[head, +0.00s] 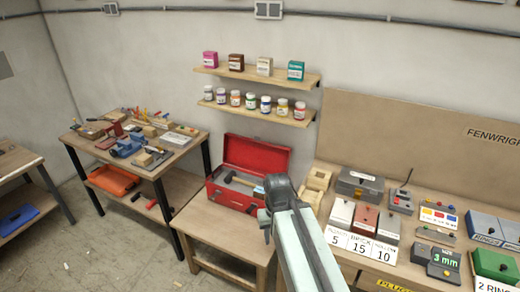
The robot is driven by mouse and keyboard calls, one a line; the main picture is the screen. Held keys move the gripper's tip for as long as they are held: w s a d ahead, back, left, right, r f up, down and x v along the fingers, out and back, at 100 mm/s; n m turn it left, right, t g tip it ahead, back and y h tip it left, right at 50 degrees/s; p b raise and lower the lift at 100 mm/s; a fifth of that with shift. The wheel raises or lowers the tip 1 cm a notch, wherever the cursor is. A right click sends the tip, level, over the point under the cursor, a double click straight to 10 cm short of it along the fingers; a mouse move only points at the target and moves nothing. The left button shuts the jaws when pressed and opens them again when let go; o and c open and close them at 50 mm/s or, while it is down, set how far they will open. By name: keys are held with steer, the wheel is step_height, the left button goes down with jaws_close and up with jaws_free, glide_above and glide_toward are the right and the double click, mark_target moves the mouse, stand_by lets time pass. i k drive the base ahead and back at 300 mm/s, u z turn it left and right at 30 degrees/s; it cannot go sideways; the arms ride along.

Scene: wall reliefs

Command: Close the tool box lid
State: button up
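A red tool box (234,193) stands on a low wooden table in the middle of the head view. Its lid (257,155) is open and stands up at the back, leaning toward the wall. A hammer (241,181) and other small items lie inside. My gripper (268,232) is at the end of my pale arm, in front of and to the right of the tool box in the picture. It overlaps the box's right front corner in the view. I cannot tell whether they touch. The fingers are seen from behind, so their opening is hidden.
A low wooden table (212,224) carries the box. Right of it, a bench holds blocks, a grey box (360,186) and number cards (359,244). A cluttered workbench (185,152) stands left. Wall shelves (255,78) with jars hang above the lid.

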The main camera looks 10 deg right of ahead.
mark_target(256, 156)
steer(key=z, duration=2)
steer(key=i, duration=1.25)
steer(key=u, duration=3.9)
steer(key=i, duration=1)
steer(key=z, duration=0.05)
